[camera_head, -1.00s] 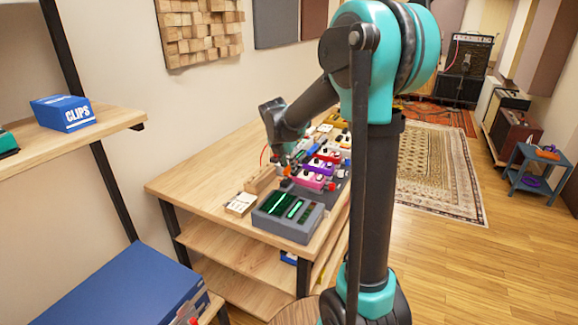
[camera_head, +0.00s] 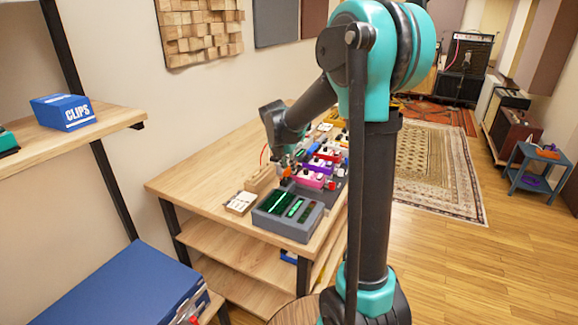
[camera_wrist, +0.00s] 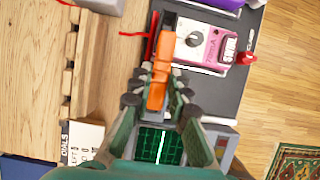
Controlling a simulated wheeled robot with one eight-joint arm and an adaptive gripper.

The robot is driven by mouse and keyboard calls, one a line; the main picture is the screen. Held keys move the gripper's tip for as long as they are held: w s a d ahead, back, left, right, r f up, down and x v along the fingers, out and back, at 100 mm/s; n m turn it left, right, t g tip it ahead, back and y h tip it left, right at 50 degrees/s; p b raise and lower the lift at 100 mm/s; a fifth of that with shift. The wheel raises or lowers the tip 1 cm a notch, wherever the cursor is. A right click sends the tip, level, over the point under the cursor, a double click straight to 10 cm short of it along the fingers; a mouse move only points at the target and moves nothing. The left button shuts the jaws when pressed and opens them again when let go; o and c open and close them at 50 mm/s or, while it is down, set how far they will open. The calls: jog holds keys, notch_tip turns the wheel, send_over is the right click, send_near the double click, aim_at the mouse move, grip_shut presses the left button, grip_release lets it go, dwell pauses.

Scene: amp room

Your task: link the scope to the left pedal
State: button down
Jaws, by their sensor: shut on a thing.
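My gripper (camera_wrist: 160,88) is shut on an orange clip-like piece (camera_wrist: 159,72), above the dark board beside the pink pedal (camera_wrist: 203,42). A red lead (camera_wrist: 149,48) runs alongside the orange piece; whether they join is unclear. The grey scope (camera_head: 287,214), with lit green screens, stands at the near end of the table; its screen also shows under my fingers in the wrist view (camera_wrist: 160,145). In the head view my gripper (camera_head: 287,168) is small and partly hidden by my arm. Whether the orange piece touches the pedal is unclear.
Several other pedals (camera_head: 323,160) stand in a row behind the pink one. A slotted wooden rack (camera_head: 262,179) and a small lettered card (camera_head: 240,203) lie left of the board. A red plug (camera_wrist: 245,58) sticks out of the pink pedal's right side. Bare tabletop (camera_head: 205,180) lies further left.

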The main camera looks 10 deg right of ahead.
jog(key=shift+f, duration=0.5)
dwell(1.0)
jog(key=c, duration=1.4)
grip_release()
jog(key=shift+o, duration=0.3)
jog(key=o, duration=0.4)
jog(key=shift+c, duration=0.2)
jog(key=shift+r, duration=0.15)
jog(key=shift+r, duration=3.4)
